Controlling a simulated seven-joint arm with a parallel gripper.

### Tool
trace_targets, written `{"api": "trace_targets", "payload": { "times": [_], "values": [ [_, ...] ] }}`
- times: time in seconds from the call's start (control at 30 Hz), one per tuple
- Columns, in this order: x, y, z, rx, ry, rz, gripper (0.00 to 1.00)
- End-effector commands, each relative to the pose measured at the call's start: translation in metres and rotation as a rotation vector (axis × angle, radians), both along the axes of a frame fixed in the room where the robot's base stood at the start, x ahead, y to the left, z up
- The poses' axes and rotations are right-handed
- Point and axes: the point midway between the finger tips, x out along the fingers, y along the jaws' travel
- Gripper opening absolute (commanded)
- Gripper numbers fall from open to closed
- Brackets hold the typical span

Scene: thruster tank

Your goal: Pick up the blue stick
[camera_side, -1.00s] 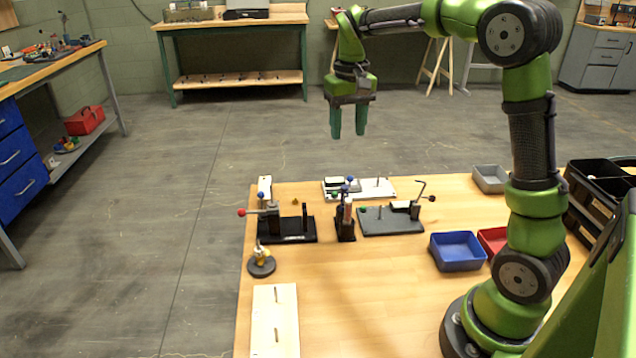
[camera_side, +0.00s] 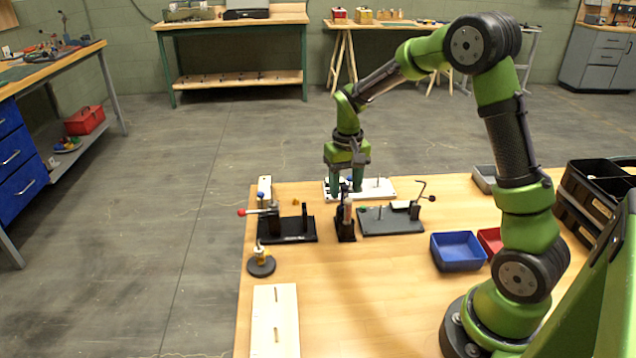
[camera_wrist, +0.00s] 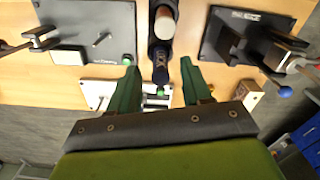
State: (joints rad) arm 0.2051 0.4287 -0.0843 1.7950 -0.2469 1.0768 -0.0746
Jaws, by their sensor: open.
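No plain blue stick shows clearly. A small blue knob (camera_side: 349,179) shows near the white plate (camera_side: 378,188), close to my gripper's fingers. Another blue knob (camera_side: 261,195) stands at the left by a pale block (camera_side: 265,184); a blue knob also shows at the right of the wrist view (camera_wrist: 284,92). My gripper (camera_side: 348,188) points down at the table's far edge, behind a dark upright holder (camera_side: 346,229). It is open, with its green fingers apart. In the wrist view, the holder's dark post (camera_wrist: 160,62) appears between the fingertips (camera_wrist: 158,68); contact cannot be told.
A round-based part (camera_side: 261,265) and a pale board with pegs (camera_side: 263,325) are at front left. A blue bin (camera_side: 457,252) is at right. The table's front middle is clear.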

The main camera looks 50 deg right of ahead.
Motion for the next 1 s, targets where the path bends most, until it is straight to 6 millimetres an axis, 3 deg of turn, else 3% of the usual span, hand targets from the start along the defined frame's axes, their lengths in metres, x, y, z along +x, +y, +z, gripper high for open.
{"api": "trace_targets", "payload": {
  "times": [0.13, 0.4, 0.73, 1.0],
  "values": [
    [0.000, 0.000, -0.018, 0.001, 0.002, -0.001, 0.49],
    [0.000, 0.000, -0.022, 0.001, -0.001, -0.001, 0.49],
    [0.000, 0.000, -0.021, 0.000, -0.001, -0.001, 0.00],
    [0.000, 0.000, -0.021, 0.000, -0.001, -0.001, 0.00]
  ]
}}
